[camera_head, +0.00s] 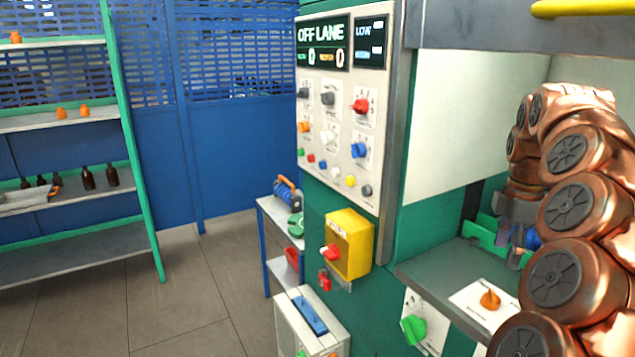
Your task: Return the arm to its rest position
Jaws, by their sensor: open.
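My copper-coloured arm curves up and over at the right of the head view, with its joints stacked along the right edge. My gripper (517,240) hangs from it, pointing down, in the recess of the green machine just above the grey ledge. A blue part shows beside its fingers, and I cannot tell whether they touch. Several dark amber bottles (88,178) stand on a shelf at the far left, well away from my gripper.
The machine's control panel (340,120) carries several knobs. A yellow switch box (348,245) juts out below it. The grey ledge (440,268) lies under my gripper. Shelving (75,122) stands at left, with a small blue-legged table (268,225) between. The floor (190,300) is clear.

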